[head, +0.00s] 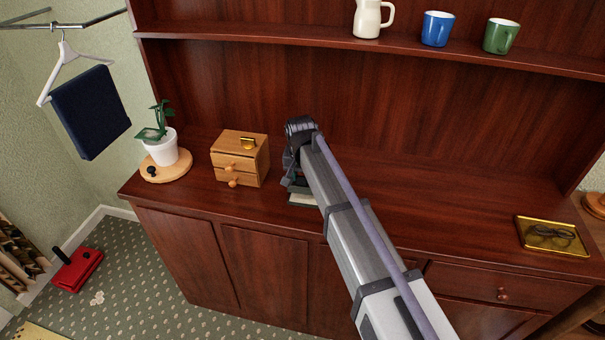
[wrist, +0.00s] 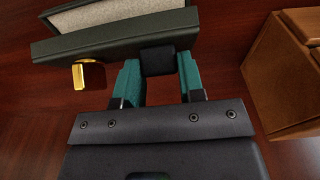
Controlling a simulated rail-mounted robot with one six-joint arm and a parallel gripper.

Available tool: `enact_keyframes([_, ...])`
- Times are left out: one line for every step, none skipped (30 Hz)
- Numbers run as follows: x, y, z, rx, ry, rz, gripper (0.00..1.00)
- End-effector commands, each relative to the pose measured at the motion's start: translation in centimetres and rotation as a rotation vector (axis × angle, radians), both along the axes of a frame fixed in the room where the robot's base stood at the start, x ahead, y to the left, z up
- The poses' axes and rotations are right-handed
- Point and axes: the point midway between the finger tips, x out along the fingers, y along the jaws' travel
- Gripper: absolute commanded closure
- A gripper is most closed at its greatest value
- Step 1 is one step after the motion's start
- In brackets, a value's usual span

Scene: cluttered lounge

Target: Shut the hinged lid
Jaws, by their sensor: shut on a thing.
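A dark green box part with a pale lining (wrist: 115,40) fills the top of the wrist view. A gold clasp (wrist: 88,75) and a black block-like tab (wrist: 158,58) stick out from its near edge. My gripper (wrist: 157,68) has its two teal fingers on either side of the black tab, shut on it. In the head view, my arm hides most of the box; only a pale and green strip (head: 303,199) shows below my gripper (head: 292,180). I cannot tell the lid's exact angle.
A small wooden drawer chest (head: 238,172) stands just left of my gripper; it also shows in the wrist view (wrist: 285,85). A potted plant (head: 163,146) is farther left. A gold tray (head: 552,252) with glasses lies far right. A shelf (head: 300,42) with cups runs above.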

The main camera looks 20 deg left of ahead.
Motion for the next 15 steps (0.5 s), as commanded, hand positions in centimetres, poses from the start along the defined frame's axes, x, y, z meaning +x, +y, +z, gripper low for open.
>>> enact_keyframes([-0.6, -0.2, -0.3, 0.002, -0.027, 0.001, 0.88])
enact_keyframes([-0.8, -0.2, -0.3, 0.006, -0.048, 0.002, 0.88])
enact_keyframes([-1.0, -0.3, -0.4, 0.010, -0.077, 0.002, 0.88])
enact_keyframes([-1.2, -0.3, -0.5, 0.012, -0.100, 0.002, 0.88])
enact_keyframes([-1.3, -0.4, -0.6, 0.016, -0.124, 0.001, 0.88])
enact_keyframes([-1.5, -0.4, -0.7, 0.020, -0.157, 0.001, 0.88])
enact_keyframes([-1.7, -0.4, -0.8, 0.023, -0.181, 0.002, 0.88])
enact_keyframes([-1.9, -0.4, -0.9, 0.025, -0.204, 0.003, 0.88])
enact_keyframes([-2.1, -0.4, -1.0, 0.030, -0.236, 0.002, 0.88])
enact_keyframes([-2.2, -0.4, -1.1, 0.033, -0.261, 0.002, 0.88])
enact_keyframes([-2.4, -0.5, -1.2, 0.036, -0.284, 0.002, 0.88])
enact_keyframes([-2.5, -0.5, -1.3, 0.039, -0.315, 0.001, 0.88])
enact_keyframes([-2.7, -0.5, -1.4, 0.043, -0.336, 0.002, 0.88])
enact_keyframes([-2.8, -0.5, -1.4, 0.045, -0.357, 0.002, 0.88])
enact_keyframes([-3.0, -0.5, -1.5, 0.049, -0.385, 0.002, 0.88])
